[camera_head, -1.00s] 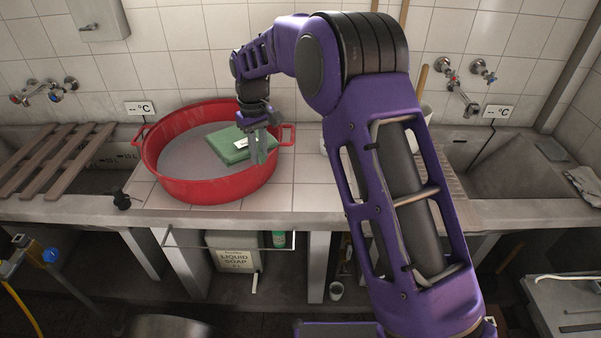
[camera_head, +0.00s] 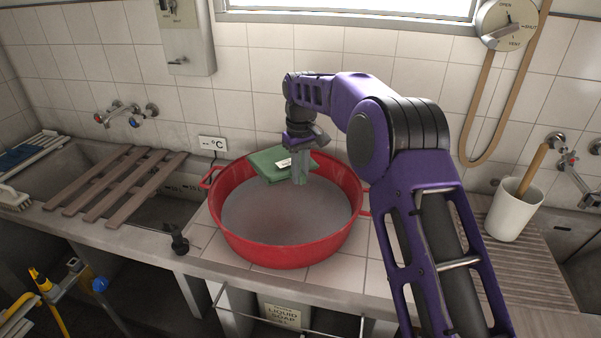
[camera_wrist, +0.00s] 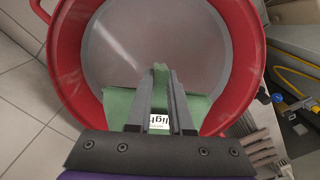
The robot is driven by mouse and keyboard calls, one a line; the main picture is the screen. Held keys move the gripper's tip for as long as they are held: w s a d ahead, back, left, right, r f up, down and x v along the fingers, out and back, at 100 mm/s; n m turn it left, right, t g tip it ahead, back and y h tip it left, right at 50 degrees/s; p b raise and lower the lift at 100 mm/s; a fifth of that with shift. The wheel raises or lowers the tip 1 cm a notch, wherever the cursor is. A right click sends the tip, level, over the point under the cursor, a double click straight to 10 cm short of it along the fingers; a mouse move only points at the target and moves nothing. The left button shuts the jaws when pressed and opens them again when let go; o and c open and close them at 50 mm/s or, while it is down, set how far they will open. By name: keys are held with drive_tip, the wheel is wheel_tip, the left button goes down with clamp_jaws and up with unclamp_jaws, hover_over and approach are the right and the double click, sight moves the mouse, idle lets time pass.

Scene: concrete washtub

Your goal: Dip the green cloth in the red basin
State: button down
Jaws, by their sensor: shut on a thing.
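The green cloth (camera_head: 266,163), folded with a white label, is in my gripper (camera_head: 300,181) at the back of the red basin (camera_head: 238,240). It overlaps the basin's back rim in the head view and looks raised above the liquid; the exact gap cannot be told. In the wrist view the cloth (camera_wrist: 118,104) spreads to both sides of the gripper fingers (camera_wrist: 161,72), which are shut on it. The red basin (camera_wrist: 240,62) shows beyond, with greyish liquid inside. The basin stands upright on the tiled counter.
A wooden slatted rack (camera_head: 128,182) lies across the left sink. A white pot (camera_head: 512,212) with a wooden handle stands at the right. A wall box (camera_head: 184,35) hangs behind. Tiles in front of the basin are clear.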

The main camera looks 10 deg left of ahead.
drive_tip(key=b, duration=0.4)
approach(300, 232)
drive_tip(key=shift+f+b, duration=2.5)
drive_tip(key=shift+f, duration=0.55)
drive_tip(key=shift+r, duration=0.1)
drive_tip(key=shift+r+p, duration=4.55)
drive_tip(key=shift+r, duration=3.25)
